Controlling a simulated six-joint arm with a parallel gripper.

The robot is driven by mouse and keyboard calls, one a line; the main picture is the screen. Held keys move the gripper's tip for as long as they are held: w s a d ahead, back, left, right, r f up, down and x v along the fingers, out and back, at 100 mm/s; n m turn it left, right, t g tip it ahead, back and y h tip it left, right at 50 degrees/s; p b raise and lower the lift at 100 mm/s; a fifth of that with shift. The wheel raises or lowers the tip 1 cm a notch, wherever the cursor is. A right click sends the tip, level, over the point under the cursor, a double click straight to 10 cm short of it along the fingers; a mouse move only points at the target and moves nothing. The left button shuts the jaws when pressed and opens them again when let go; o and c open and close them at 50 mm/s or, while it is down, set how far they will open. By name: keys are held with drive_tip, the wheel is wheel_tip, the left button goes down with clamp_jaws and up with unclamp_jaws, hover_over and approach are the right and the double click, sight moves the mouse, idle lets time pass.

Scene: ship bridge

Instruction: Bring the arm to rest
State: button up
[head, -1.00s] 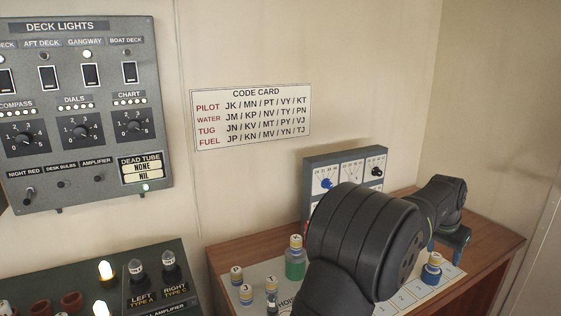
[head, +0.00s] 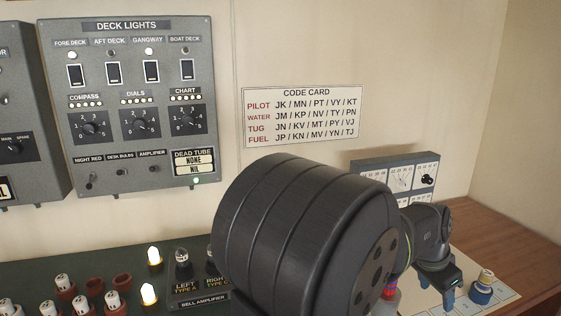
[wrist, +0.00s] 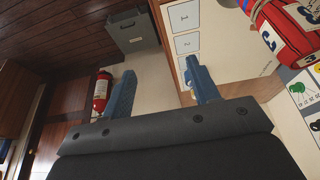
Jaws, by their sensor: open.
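My gripper (head: 450,293) is open and empty, low at the right of the head view, with my dark arm bent in front of it. In the wrist view the two blue fingers of my gripper (wrist: 163,88) stand apart with nothing between them. My arm hides much of the desk.
A red numbered object (wrist: 285,28) is close at the wrist view's upper right. A fire extinguisher (wrist: 101,92) and grey bin (wrist: 133,32) are below. The wooden desk's right part (head: 510,235) is clear.

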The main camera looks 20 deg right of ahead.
drive_tip(key=s+a+f, duration=0.2)
drive_tip(key=a, duration=0.5)
drive_tip(key=s+a+f+m, duration=0.1)
drive_tip(key=s+a+f, duration=0.1)
drive_tip(key=a, duration=0.6)
drive_tip(key=shift+a, duration=0.15)
